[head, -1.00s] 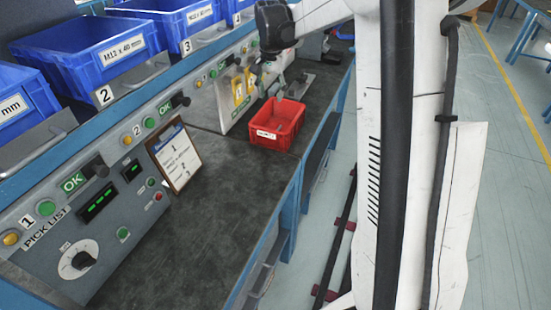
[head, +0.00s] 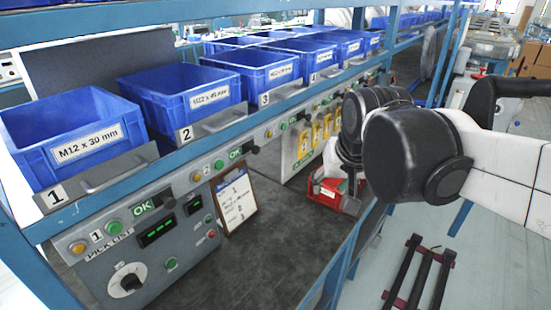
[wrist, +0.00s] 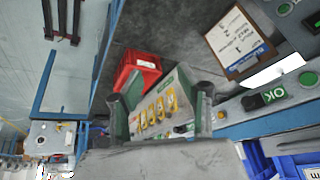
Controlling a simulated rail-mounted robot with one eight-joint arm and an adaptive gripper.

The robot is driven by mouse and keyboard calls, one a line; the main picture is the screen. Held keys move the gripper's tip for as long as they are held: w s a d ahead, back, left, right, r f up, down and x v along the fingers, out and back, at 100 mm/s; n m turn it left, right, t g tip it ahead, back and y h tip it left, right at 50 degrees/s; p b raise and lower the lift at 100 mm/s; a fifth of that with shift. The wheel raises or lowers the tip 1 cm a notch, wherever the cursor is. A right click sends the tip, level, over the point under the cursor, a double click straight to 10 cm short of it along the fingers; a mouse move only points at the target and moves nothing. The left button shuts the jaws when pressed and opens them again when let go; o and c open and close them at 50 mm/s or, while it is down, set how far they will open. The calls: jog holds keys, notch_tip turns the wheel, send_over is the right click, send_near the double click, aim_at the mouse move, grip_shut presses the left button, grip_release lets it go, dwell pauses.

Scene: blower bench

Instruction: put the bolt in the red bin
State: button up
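The red bin (head: 318,191) stands on the dark bench top in the head view, partly hidden behind my arm and gripper. It also shows in the wrist view (wrist: 131,68), upper left of my fingers. My gripper (wrist: 160,100) has its two fingers spread apart in the wrist view, and I see nothing held between them. In the head view my gripper (head: 350,198) is beside the red bin, largely covered by my wrist; I cannot tell whether they touch. I cannot make out a bolt in either view.
Blue bins (head: 75,130) with M12 labels line the shelf above the control panel (head: 150,250). A clipboard (head: 236,200) leans against the panel. Yellow items (head: 304,140) hang on a panel behind the red bin. The front of the bench top (head: 265,265) is clear.

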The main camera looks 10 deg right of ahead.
jog(key=s+a+f+n+t, duration=0.1)
jog(key=s+f, duration=0.3)
jog(key=s, duration=0.5)
jog(key=shift+a+n+t, duration=0.3)
jog(key=shift+a+n, duration=0.4)
jog(key=shift+a, duration=0.2)
dwell(0.4)
